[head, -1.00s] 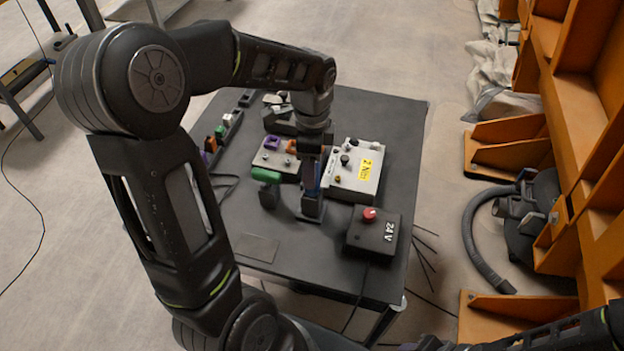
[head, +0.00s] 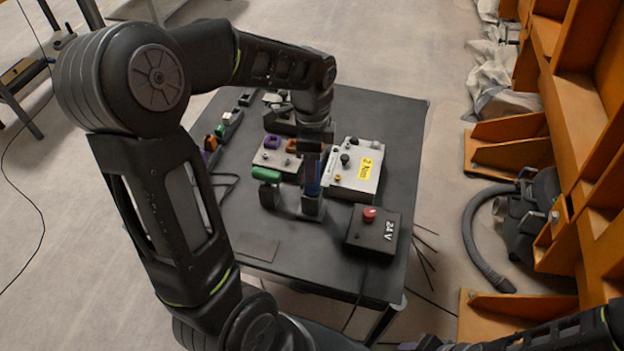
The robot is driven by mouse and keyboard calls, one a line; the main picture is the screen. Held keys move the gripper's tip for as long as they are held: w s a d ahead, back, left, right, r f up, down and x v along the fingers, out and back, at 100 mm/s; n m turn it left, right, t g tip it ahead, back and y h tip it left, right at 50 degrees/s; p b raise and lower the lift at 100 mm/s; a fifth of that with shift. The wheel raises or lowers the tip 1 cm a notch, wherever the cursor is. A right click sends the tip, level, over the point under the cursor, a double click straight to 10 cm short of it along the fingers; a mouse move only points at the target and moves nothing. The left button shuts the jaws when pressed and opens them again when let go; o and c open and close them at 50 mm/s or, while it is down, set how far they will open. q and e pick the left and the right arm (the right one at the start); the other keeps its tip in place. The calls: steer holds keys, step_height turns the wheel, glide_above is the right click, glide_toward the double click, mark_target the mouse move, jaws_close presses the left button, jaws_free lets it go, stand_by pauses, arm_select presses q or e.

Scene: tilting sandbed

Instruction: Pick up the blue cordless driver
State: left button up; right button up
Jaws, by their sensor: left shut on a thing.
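The blue cordless driver (head: 312,175) stands upright on the dark table, its dark foot (head: 312,206) at the bottom. My left gripper (head: 313,160) reaches down onto it from above and is shut on it; the fingers hide much of its upper part. I cannot tell whether the foot touches the tabletop. My right gripper is not in view; only part of an arm shows at the lower right.
Left of the driver stands a green-topped tool (head: 266,174). A grey box with a yellow label (head: 356,169) is to the right. A black 24 V box with a red button (head: 373,229) is nearer. A flat plate (head: 256,248) lies front left. Orange shelving (head: 570,130) stands right.

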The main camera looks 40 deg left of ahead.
arm_select(q)
jaws_close()
step_height(320, 180, up, 9)
steer(key=shift+r+b, duration=0.1)
steer(key=shift+b, duration=0.3)
steer(key=shift+r, duration=0.5)
steer(key=shift+a, duration=0.1)
